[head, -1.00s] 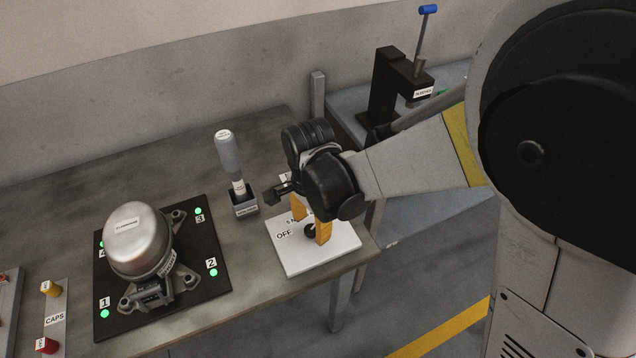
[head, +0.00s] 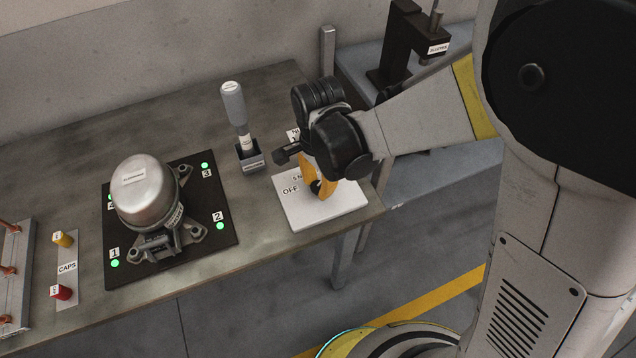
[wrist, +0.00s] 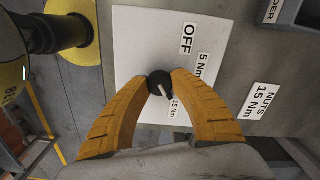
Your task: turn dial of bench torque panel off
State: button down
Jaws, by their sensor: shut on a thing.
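The torque panel (head: 335,208) is a white plate near the right end of the bench; it also shows in the wrist view (wrist: 150,35). Its labels read OFF (wrist: 188,38), 5 Nm and 15 Nm. The black dial (wrist: 158,83) has a pale pointer line, which in the wrist view slants toward the lower right, near the 15 Nm label. My gripper (head: 317,187) is over the panel, pointing down. Its yellow fingers (wrist: 160,84) are shut on the dial, one on each side. In the head view the fingers and arm partly hide the dial.
A compressor (head: 147,196) stands on a black plate with green numbered lights. A caps strip (head: 68,267) lies at the left. A dark press (head: 405,45) stands on the further bench.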

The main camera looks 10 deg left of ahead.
jog(key=n, duration=0.6)
jog(key=shift+b, duration=0.35)
jog(key=n, duration=0.5)
jog(key=shift+n, duration=0.3)
jog(key=n, duration=0.6)
jog(key=shift+b, duration=0.35)
jog(key=n, duration=0.5)
jog(key=shift+n, duration=0.4)
jog(key=c, duration=1)
grip_release()
jog(key=shift+c, duration=0.2)
